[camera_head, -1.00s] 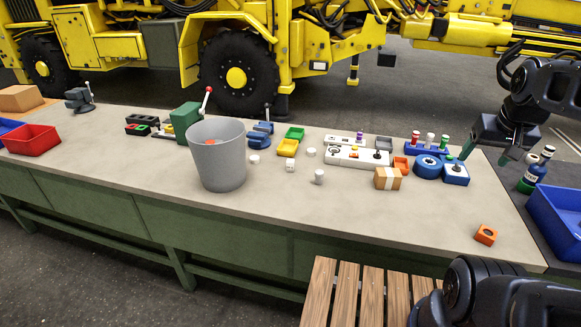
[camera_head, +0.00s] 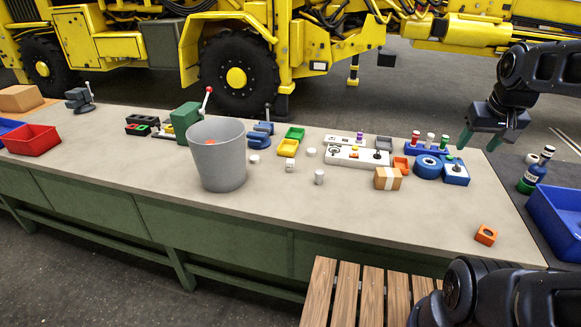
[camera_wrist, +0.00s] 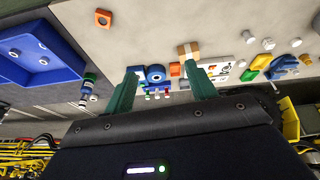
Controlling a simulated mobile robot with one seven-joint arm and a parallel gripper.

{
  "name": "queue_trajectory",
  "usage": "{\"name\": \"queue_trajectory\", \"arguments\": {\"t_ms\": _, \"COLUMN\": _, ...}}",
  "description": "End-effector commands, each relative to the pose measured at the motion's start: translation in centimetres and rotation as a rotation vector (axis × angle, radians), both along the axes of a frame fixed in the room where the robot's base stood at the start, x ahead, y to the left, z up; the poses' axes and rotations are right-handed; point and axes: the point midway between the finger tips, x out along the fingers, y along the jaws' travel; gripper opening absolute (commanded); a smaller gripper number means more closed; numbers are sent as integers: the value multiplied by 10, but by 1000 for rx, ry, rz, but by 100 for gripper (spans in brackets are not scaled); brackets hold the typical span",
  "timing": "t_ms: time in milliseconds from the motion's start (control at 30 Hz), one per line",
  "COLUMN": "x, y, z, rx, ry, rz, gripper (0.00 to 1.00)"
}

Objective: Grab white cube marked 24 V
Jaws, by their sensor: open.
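A small white cube (camera_head: 290,165) with faint dark marks stands on the workbench, right of the grey bucket; its lettering is too small to read. White round pieces stand near it, one of them a cylinder (camera_head: 319,177) to its right. My gripper (camera_head: 478,143) is open and empty above the bench's right end, well to the right of the cube. In the wrist view its two green fingers (camera_wrist: 161,75) are spread with nothing between them. Several small white pieces show there at the upper right; I cannot tell which one is the cube.
The tall grey bucket (camera_head: 217,160) stands left of the cube. A white control panel (camera_head: 357,157), a cardboard box (camera_head: 387,178) and a blue tape roll (camera_head: 428,167) lie between the cube and my gripper. The bench's front strip is mostly clear.

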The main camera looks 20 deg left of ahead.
Motion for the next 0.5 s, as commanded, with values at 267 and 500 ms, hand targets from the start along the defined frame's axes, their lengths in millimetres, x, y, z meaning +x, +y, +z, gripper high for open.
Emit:
{"name": "queue_trajectory", "arguments": {"t_ms": 267, "x": 70, "y": 36, "z": 16, "rx": -56, "ry": 50, "rz": 196, "gripper": 56}}
{"name": "queue_trajectory", "arguments": {"t_ms": 500, "x": 128, "y": 77, "z": 19, "rx": -103, "ry": 87, "rz": 366, "gripper": 56}}
